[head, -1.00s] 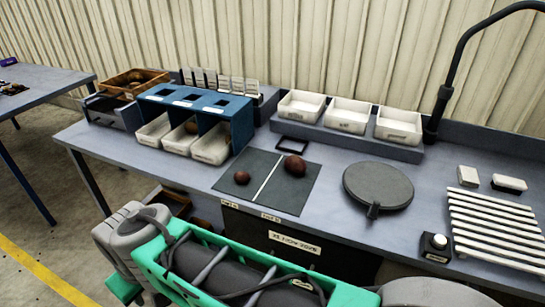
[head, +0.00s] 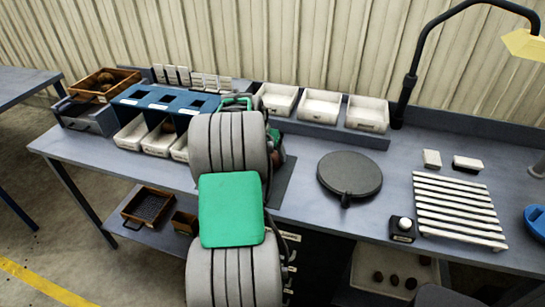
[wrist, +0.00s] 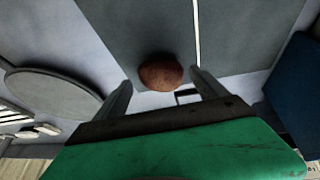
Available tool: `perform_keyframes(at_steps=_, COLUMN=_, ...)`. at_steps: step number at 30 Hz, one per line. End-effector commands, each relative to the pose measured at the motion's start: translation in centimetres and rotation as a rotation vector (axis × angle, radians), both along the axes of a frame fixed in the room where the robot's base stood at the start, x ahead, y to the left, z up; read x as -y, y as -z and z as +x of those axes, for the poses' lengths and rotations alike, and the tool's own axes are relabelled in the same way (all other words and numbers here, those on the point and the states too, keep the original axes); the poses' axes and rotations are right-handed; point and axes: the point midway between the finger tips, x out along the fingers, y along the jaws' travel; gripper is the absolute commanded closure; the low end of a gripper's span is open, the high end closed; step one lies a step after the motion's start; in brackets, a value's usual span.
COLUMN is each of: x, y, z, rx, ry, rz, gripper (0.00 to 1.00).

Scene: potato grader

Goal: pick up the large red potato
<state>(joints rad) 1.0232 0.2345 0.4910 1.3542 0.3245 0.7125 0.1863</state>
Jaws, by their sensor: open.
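The large red potato (wrist: 160,74) shows in the wrist view as a rounded reddish-brown lump on the dark grey mat (wrist: 150,25), beside its white line. My gripper (wrist: 161,79) is open, with one finger on each side of the potato in the picture. I cannot tell how far above it the fingers are. In the head view my arm covers most of the mat (head: 283,180) and the fingertips. The smaller potato seen there earlier is hidden now.
A round grey turntable (head: 349,174) stands right of the mat. The blue rack (head: 168,103) with white bins is on the left. White trays (head: 319,105) stand on a ledge behind. A slatted white rack (head: 458,210) lies at the right.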

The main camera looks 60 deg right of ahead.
Motion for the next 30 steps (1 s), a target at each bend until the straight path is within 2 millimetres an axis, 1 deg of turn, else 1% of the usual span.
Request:
perform_keyframes(at_steps=4, x=1.3, y=1.9, z=-0.3, rx=-0.002, ry=0.002, rz=0.004, gripper=0.18)
perform_keyframes(at_steps=7, x=1.8, y=3.5, z=-0.2, rx=-0.001, ry=-0.001, rz=0.003, gripper=0.18)
perform_keyframes(at_steps=10, x=2.0, y=4.0, z=-0.2, rx=0.001, ry=-0.002, rz=0.000, gripper=0.18)
perform_keyframes(at_steps=15, x=2.0, y=4.0, z=-0.2, rx=0.001, ry=-0.003, rz=0.000, gripper=0.19)
perform_keyframes(at_steps=30, x=2.0, y=4.0, z=-0.1, rx=0.001, ry=-0.003, rz=-0.001, gripper=0.60)
